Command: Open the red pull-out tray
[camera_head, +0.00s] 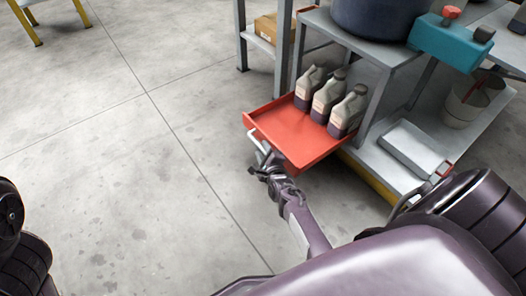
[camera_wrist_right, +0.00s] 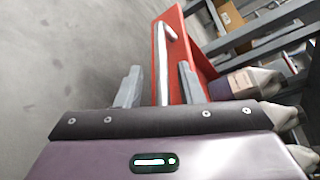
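The red pull-out tray (camera_head: 290,136) juts out from the grey cart, with several bottles (camera_head: 328,98) standing along its inner side. Its pale bar handle (camera_head: 257,141) is on the front edge facing my right gripper (camera_head: 268,167). In the right wrist view the tray (camera_wrist_right: 188,62) lies ahead. The handle (camera_wrist_right: 162,65) runs between the two fingers of my right gripper (camera_wrist_right: 158,78), with a visible gap on each side, so the gripper looks open around it. My left gripper is not in view.
The cart's upper shelf (camera_head: 355,47) holds a dark pot (camera_head: 378,14) and a teal box (camera_head: 448,42). Its lower shelf holds a pale box (camera_head: 411,150) and a bucket (camera_head: 466,104). The concrete floor left of the tray is clear.

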